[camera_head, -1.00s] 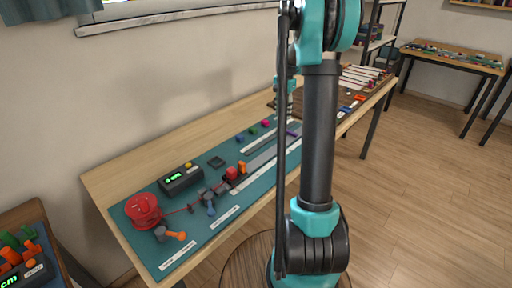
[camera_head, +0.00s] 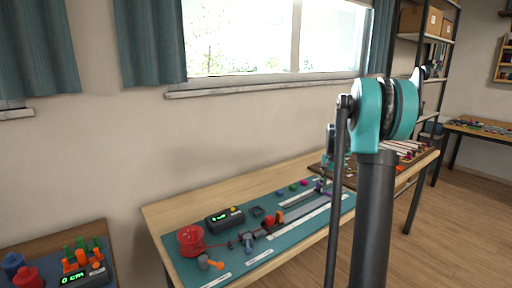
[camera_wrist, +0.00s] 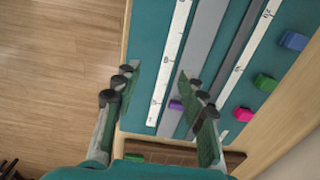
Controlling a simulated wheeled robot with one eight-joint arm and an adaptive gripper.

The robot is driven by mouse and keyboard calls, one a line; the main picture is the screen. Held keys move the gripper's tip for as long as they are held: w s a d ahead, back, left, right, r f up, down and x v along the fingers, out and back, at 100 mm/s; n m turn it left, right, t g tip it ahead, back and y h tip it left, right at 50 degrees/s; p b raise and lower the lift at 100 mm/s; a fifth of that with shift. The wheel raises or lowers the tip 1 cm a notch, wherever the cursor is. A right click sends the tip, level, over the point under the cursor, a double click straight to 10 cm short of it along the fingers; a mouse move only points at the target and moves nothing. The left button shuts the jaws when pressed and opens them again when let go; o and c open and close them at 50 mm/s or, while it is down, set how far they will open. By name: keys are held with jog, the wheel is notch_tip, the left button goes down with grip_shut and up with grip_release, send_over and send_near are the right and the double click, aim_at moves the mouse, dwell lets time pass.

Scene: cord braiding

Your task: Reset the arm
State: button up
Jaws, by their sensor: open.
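My gripper (camera_wrist: 158,78) is open, with two dark fingers apart and nothing held between them. In the wrist view it hangs over the teal mat (camera_wrist: 148,40) near the table's edge. A small purple piece (camera_wrist: 176,105) lies on the grey strip below, between the fingers in the picture. In the head view my arm stands at the right, and the wrist end shows small behind it, above the far part of the mat (camera_head: 218,267). The fingers are too small to make out there.
Blue (camera_wrist: 293,41), green (camera_wrist: 266,82) and magenta (camera_wrist: 243,114) blocks lie on the mat's edge. A red spool (camera_head: 191,240), a black display box (camera_head: 225,218) and clamps stand at the near end. A side table (camera_head: 40,241) is at left; open floor (camera_wrist: 60,60) lies beside the table.

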jog(key=s+a+f+n+t, duration=0.1)
jog(key=s+a+f+n, duration=0.2)
jog(key=s, duration=0.8)
jog(key=s+a+f+n+t, duration=0.1)
jog(key=s+a+f+n, duration=0.2)
jog(key=s, duration=0.8)
jog(key=s+a+f+n+t, duration=0.2)
jog(key=s+a, duration=0.4)
jog(key=s, duration=0.5)
jog(key=f+n, duration=0.1)
jog(key=n, duration=0.1)
jog(key=shift+f+n, duration=0.2)
jog(key=shift+n, duration=0.1)
